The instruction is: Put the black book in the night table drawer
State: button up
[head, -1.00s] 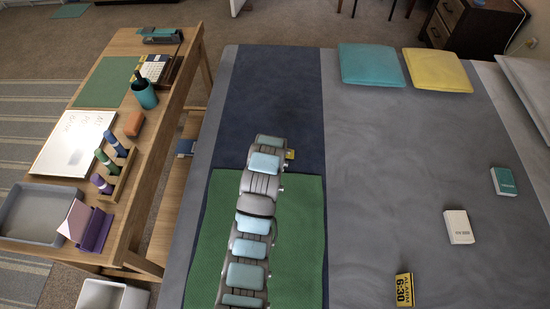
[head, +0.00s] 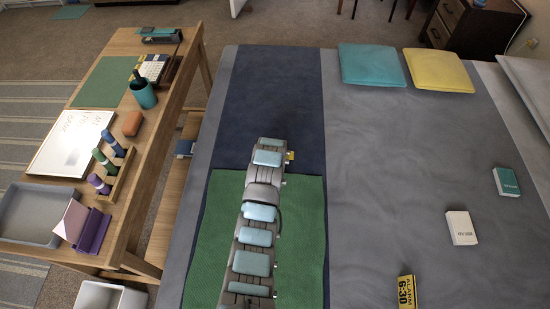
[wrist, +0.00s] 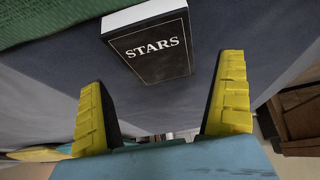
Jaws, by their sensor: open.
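The black book (wrist: 158,52), with STARS in white on its cover and a pale page edge, shows at the top middle of the wrist view. It lies on the dark blue cloth, near the green cloth. My gripper (wrist: 164,78) is open and empty, its yellow fingers apart on either side of the view below the book. In the head view, only a yellow bit of my gripper (head: 290,156) shows past my arm, and the book is hidden. The dark wooden night table (head: 475,28) stands at the far top right; whether its drawer is open is unclear.
On the grey bed cover lie a teal book (head: 506,182), a white book (head: 461,228) and a yellow-black alarm block (head: 406,292). Teal (head: 371,64) and yellow (head: 438,70) cushions lie at the far edge. A cluttered wooden desk (head: 150,185) stands at left.

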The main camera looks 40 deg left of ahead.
jog(key=shift+b+x, duration=0.6)
jog(key=shift+x, duration=1.65)
jog(key=shift+d, duration=0.1)
jog(key=shift+f, duration=0.3)
jog(key=c, duration=1.1)
